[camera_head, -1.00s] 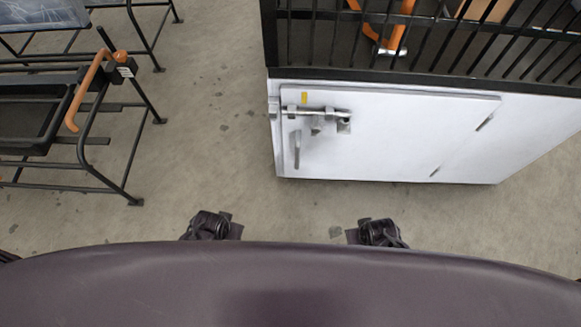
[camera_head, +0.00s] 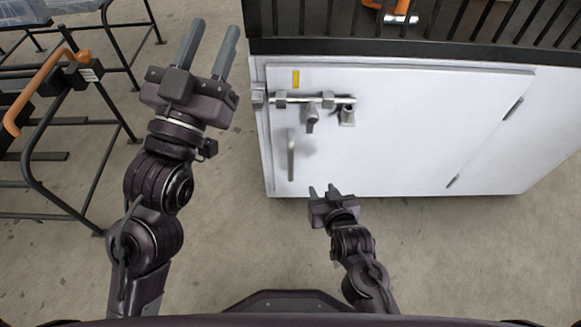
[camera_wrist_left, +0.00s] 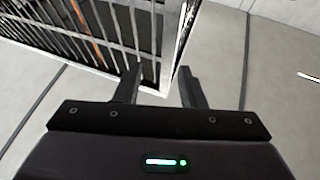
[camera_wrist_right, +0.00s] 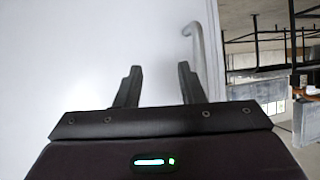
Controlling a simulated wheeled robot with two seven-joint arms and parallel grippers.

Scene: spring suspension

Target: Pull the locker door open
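The white locker door (camera_head: 400,135) is closed on the locker's front, with hinges on its right side. A metal sliding bolt (camera_head: 312,99) runs across its upper left; I cannot tell if it sits in the catch (camera_head: 258,96). A vertical bar handle (camera_head: 290,155) is below the bolt, and shows in the right wrist view (camera_wrist_right: 197,45). My right gripper (camera_head: 322,188) is open and empty, near the door's lower edge, right of and below the handle. My left gripper (camera_head: 215,27) is open and empty, raised left of the locker; its fingers show apart in the left wrist view (camera_wrist_left: 158,68).
A black slatted rack (camera_head: 420,45) stands on top of the locker, with orange-handled tools behind the bars. A black metal frame with an orange handle (camera_head: 38,90) stands at the left, close to my left arm. Bare concrete floor (camera_head: 235,215) lies in front of the locker.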

